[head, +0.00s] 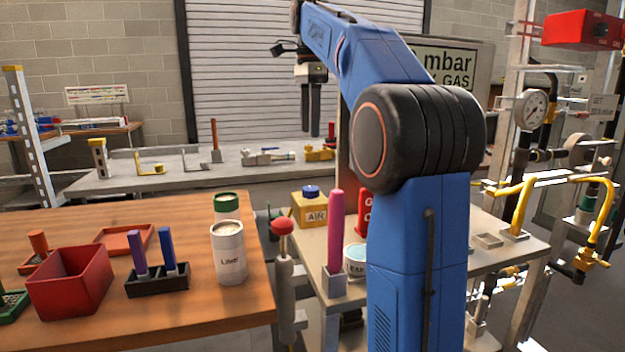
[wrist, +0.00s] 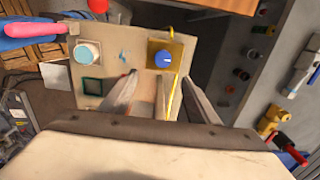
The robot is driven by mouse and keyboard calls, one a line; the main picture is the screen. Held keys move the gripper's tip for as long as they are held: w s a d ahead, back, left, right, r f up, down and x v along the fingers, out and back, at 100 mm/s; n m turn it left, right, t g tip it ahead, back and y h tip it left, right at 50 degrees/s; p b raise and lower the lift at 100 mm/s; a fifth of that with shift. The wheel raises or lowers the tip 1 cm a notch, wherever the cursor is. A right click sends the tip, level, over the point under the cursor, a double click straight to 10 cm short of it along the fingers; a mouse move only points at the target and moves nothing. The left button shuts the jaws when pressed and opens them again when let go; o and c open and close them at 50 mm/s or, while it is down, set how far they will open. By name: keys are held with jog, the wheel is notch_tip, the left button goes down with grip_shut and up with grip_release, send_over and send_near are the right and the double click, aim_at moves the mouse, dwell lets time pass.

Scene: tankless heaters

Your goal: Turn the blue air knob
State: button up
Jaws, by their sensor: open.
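The blue air knob (head: 311,190) sits on top of a yellow box marked AIR (head: 309,209) on the small grey table, left of my arm in the head view. In the wrist view the blue knob (wrist: 163,58) shows from above, with a pale line across its top, on the yellow box (wrist: 178,52). My gripper (head: 318,134) hangs above and behind the table with its fingers pointing down, empty. In the wrist view its two fingers (wrist: 161,80) are spread apart, and the knob shows beyond them, apart from them.
A pink-handled tool (head: 336,230) stands upright at the small table's front, beside a pale-topped cup (head: 355,256). A red box (head: 363,215) is partly hidden by my arm. The wooden table (head: 190,300) at left holds bins and a white can (head: 228,255). A grey bench (head: 190,180) stands behind.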

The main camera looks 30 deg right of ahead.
send_near(311, 188)
notch_tip(311, 188, down, 9)
jog(key=shift+w+r, duration=0.1)
dwell(0.6)
jog(key=c, duration=1)
